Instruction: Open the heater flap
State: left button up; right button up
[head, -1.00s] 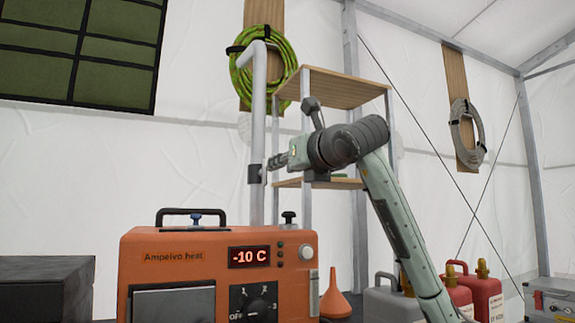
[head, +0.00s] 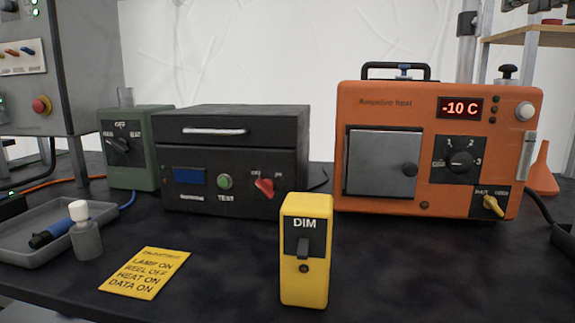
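The orange heater (head: 350,110) stands at the right of the table in the head view, its display reading -10 C. A small yellow lever (head: 491,206) sits at the front's lower right under small lettering. Part of my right gripper (head: 508,6) seems to show at the top right edge, above and away from the flap. Its fingers are mostly cut off. My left gripper is not in view.
A black test box (head: 232,135) and a green switch box (head: 150,178) stand left of the heater. A yellow DIM switch (head: 318,215) stands in front. A yellow note (head: 145,273) and grey tray (head: 25,255) lie left.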

aim_at(380, 164)
jog(key=k+j, duration=0.15)
jog(key=k, duration=0.3)
jog(key=k+j, duration=0.15)
jog(key=k, duration=0.3)
jog(key=k+j, duration=0.2)
jog(key=k, duration=0.25)
